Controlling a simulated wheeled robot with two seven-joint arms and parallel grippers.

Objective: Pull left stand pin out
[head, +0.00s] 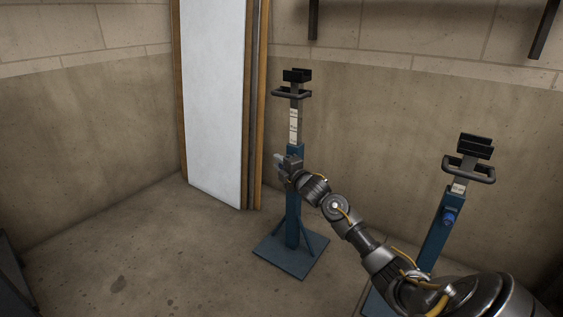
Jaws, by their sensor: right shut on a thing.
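The left stand (293,228) is a blue post on a square base plate, with a pale marked inner tube and a black forked top (297,76). My right gripper (284,162) is at the upper part of the blue post, where the inner tube enters it. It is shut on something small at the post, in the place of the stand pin. The pin itself is hidden by the gripper, so I cannot tell how far in it sits. My left gripper is not in view.
A second blue stand (436,235) with a blue knob (450,215) stands to the right, partly behind my right arm. A white panel (214,100) and wooden boards (260,110) lean in the wall corner behind.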

